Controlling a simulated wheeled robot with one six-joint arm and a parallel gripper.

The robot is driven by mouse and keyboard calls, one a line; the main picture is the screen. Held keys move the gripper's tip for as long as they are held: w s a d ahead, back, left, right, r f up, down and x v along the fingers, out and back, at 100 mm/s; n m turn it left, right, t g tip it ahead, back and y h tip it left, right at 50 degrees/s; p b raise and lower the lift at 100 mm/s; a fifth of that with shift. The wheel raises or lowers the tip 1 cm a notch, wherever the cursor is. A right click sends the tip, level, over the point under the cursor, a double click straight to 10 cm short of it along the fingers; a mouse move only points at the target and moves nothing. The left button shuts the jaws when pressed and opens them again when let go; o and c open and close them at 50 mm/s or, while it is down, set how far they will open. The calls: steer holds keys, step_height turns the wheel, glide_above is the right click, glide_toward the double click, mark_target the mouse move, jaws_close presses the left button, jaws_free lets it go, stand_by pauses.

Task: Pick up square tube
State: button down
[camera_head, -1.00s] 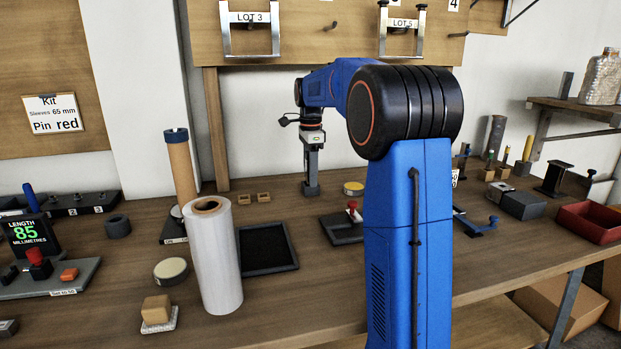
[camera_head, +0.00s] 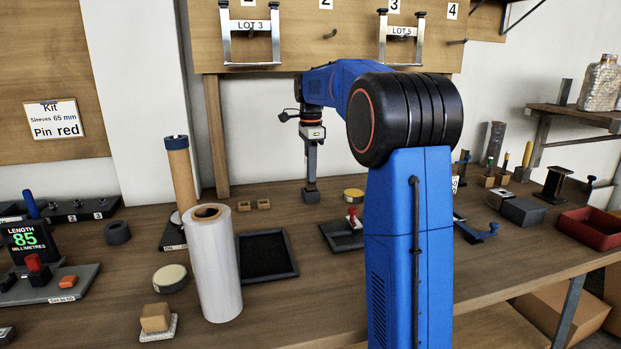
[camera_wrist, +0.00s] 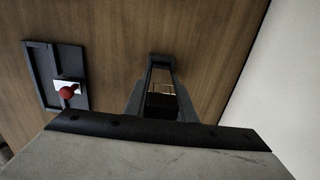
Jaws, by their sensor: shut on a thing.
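My gripper (camera_head: 312,160) points straight down over the back of the bench, left of the blue arm column. It is shut on a dark thing, which I take to be the square tube (camera_wrist: 160,104), between the fingers in the wrist view. In the head view a slim grey upright shape runs down from the wrist to a dark block (camera_head: 311,196) at bench height. I cannot tell where the fingers end and the tube begins, nor whether the tube's lower end touches the block.
A dark tray with a red knob (camera_head: 352,213) lies just right of the gripper; it also shows in the wrist view (camera_wrist: 42,75). A yellow-topped tin (camera_head: 354,195) and two small wooden blocks (camera_head: 254,205) are close by. A white roll (camera_head: 214,265) stands front left.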

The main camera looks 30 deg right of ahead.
steer(key=s+a, duration=0.2)
steer(key=s, duration=0.6)
steer(key=s+a, duration=0.3)
steer(key=s, duration=0.6)
steer(key=shift+s+r, duration=0.15)
steer(key=shift+s, duration=0.15)
